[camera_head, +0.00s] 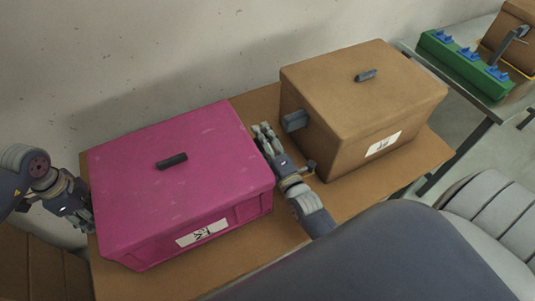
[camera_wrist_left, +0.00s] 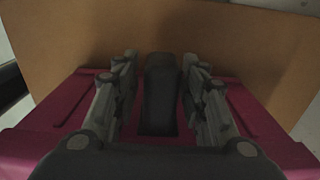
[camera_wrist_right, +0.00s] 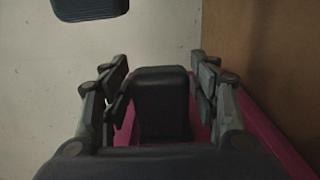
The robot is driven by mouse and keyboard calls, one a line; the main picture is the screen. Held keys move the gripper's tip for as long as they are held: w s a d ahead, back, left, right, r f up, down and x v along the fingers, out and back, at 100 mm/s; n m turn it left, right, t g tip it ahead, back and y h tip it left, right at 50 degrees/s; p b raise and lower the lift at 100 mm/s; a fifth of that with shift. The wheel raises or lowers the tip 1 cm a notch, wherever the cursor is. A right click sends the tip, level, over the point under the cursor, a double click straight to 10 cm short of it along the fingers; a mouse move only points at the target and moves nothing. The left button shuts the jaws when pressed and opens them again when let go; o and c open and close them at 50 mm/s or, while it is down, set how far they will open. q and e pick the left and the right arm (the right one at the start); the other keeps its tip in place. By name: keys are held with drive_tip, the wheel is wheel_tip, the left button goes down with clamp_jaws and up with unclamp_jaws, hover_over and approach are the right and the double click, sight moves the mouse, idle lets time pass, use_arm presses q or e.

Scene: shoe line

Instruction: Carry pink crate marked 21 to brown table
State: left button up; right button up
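The pink crate (camera_head: 215,165) sits closed on a brown table (camera_head: 285,235), with a dark handle on its lid and a white label whose mark is too small to read. My left gripper (camera_head: 85,218) is at its left side. In the left wrist view, its fingers (camera_wrist_left: 160,65) stand open on both sides of a dark side handle (camera_wrist_left: 160,95), with narrow gaps. My right gripper (camera_head: 264,132) is at the crate's right side. In the right wrist view, its fingers (camera_wrist_right: 160,72) stand open around the other side handle (camera_wrist_right: 162,105), with visible gaps.
A brown crate (camera_head: 345,110) with dark handles and a label stands close to the right, past my right gripper. A wall (camera_head: 130,50) runs behind the table. A green tray (camera_head: 462,62) with blue parts lies on another table at far right. Brown boxes (camera_head: 40,270) stand at lower left.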

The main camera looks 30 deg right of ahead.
use_arm(q)
drive_tip(key=shift+r, duration=0.15)
wheel_tip(320, 180, up, 12)
drive_tip(key=shift+f, duration=0.2)
drive_tip(key=shift+r, duration=0.1)
use_arm(e)
drive_tip(key=shift+s, duration=0.2)
drive_tip(key=s, duration=1.1)
drive_tip(key=shift+s, duration=0.35)
drive_tip(key=shift+a+r, duration=0.1)
